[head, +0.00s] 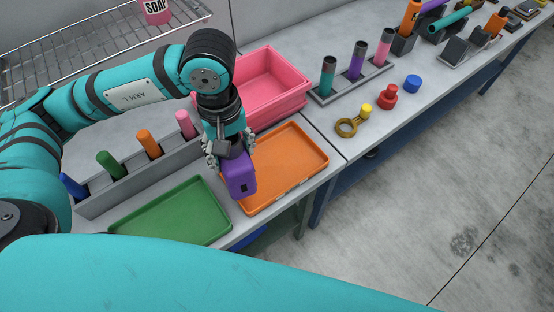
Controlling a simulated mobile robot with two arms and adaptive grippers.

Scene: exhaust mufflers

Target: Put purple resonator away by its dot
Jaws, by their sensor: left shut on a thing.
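My left gripper (229,150) points down, shut on a purple block-shaped piece (240,180) with a dark square opening in its near end, which I take as the purple resonator. The gripper covers its upper part. It hangs at the left edge of the orange tray (318,155), beside the green tray (155,243); whether it touches a surface I cannot tell. The orange tray looks empty, as does the green one. I cannot make out a dot. My right gripper is out of view.
A pink bin (290,108) stands behind the orange tray. A grey rack (120,188) with several coloured tubes lies at left. Another rack (322,98) with three tubes, a brass ring piece (347,128) and red (388,98) and blue (412,84) pieces stand at right.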

